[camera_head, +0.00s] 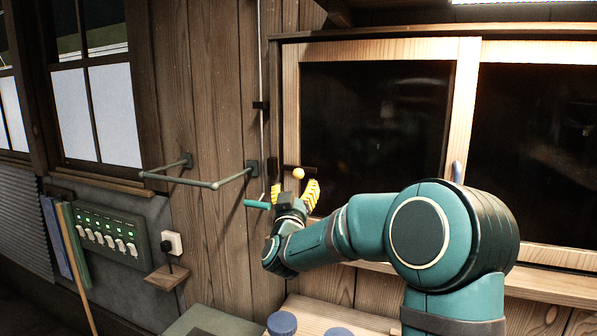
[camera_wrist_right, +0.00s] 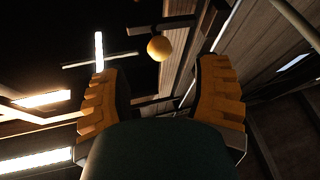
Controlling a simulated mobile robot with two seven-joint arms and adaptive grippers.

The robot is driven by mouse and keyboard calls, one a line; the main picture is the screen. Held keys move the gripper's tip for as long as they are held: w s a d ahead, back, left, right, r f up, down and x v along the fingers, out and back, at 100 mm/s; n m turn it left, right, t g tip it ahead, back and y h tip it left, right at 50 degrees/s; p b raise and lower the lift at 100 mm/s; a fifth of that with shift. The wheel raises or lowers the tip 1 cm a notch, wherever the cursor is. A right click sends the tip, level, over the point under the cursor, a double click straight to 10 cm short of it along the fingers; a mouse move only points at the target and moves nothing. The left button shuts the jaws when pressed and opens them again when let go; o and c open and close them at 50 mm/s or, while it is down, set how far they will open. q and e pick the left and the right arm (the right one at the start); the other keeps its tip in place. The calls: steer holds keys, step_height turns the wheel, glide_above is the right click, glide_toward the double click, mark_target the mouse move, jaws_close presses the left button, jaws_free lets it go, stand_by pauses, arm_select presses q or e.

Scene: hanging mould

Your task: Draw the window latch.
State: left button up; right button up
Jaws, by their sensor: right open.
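The window latch shows as a round yellow knob (camera_head: 299,173) on a dark bar at the left side of the window frame. In the right wrist view the knob (camera_wrist_right: 159,48) is ahead of the fingers, near the middle of the gap between them. My right gripper (camera_head: 294,190) is open, its yellow-padded fingers spread just below the knob. In the wrist view the gripper (camera_wrist_right: 160,82) has nothing between its fingers, and the knob looks apart from both pads. My left gripper is not in view.
A metal rail (camera_head: 190,180) juts from the wall left of my gripper. A teal handle (camera_head: 257,204) is close beside the gripper, near a thin vertical rod (camera_head: 261,60). A switch panel (camera_head: 108,236) is further left. Blue-lidded containers (camera_head: 282,324) stand below my arm.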

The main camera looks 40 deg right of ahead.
mark_target(298, 177)
steer(key=x, duration=0.6)
steer(key=shift+w+d+r+p, duration=0.1)
steer(key=shift+d+r+p, duration=0.05)
steer(key=shift+p, duration=0.25)
jaws_close()
